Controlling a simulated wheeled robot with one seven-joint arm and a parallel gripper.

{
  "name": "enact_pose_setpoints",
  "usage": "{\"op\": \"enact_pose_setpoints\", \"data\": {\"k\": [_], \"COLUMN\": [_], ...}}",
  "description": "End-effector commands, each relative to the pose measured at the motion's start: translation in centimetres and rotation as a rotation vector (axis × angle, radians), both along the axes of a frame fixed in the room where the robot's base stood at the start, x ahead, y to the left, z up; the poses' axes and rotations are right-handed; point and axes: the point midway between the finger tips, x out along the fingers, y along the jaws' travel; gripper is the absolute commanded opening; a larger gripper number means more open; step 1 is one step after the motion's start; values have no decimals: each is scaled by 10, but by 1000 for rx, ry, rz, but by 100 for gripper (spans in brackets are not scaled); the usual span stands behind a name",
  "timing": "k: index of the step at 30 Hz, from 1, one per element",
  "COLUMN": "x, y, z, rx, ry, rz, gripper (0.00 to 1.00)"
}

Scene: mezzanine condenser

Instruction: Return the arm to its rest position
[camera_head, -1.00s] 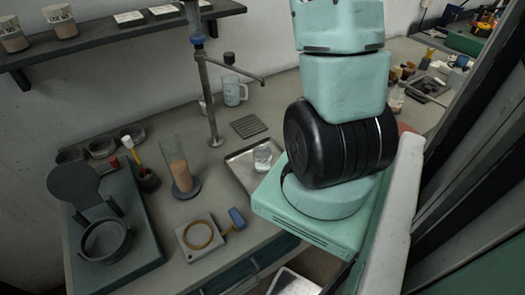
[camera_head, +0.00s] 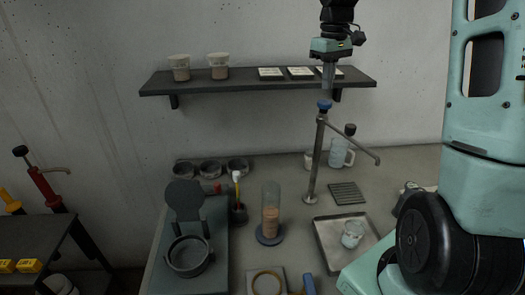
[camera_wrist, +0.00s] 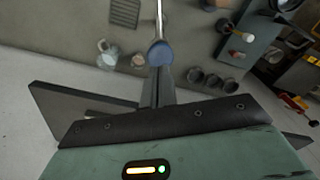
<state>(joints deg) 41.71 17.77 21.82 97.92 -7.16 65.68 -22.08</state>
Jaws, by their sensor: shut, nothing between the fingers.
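My gripper (camera_head: 328,84) shows at the top of the head view, right of centre, at the end of my dark wrist. It points down in front of the wall shelf's right part, and its fingers are together with nothing between them. Below it is the blue-topped metal tap (camera_head: 318,150) on the bench; I cannot tell the exact gap. In the wrist view, my fingers (camera_wrist: 157,92) are partly hidden by the gripper body, and the tap's blue knob (camera_wrist: 160,53) appears just beyond them. My large teal and black arm links fill the right side of the head view.
The wall shelf (camera_head: 255,84) holds jars (camera_head: 180,67) and white cards. The bench carries a metal tray (camera_head: 325,244) with a glass (camera_head: 352,234), a mug (camera_head: 340,153), a glass cylinder (camera_head: 270,207) and a hinged round device (camera_head: 188,255). A side table (camera_head: 48,238) stands left.

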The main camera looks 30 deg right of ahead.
Motion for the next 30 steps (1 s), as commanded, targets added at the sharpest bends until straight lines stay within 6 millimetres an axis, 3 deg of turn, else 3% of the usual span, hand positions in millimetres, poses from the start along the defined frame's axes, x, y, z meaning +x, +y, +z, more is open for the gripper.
{"op": "enact_pose_setpoints", "data": {"k": [5,7,11,14,18,21,25,30], "x": [0,2,2,-11,-50,-89,-148,-217], "y": [0,19,85,153,242,293,341,370], "z": [0,-6,-26,-49,-81,-105,-136,-169], "rx": [0,2,10,21,33,41,47,51], "ry": [0,-1,-5,-8,-11,-10,-12,-13], "rz": [0,25,105,187,300,375,466,554], "gripper": [0,0,0,0,0,0,0,0]}}
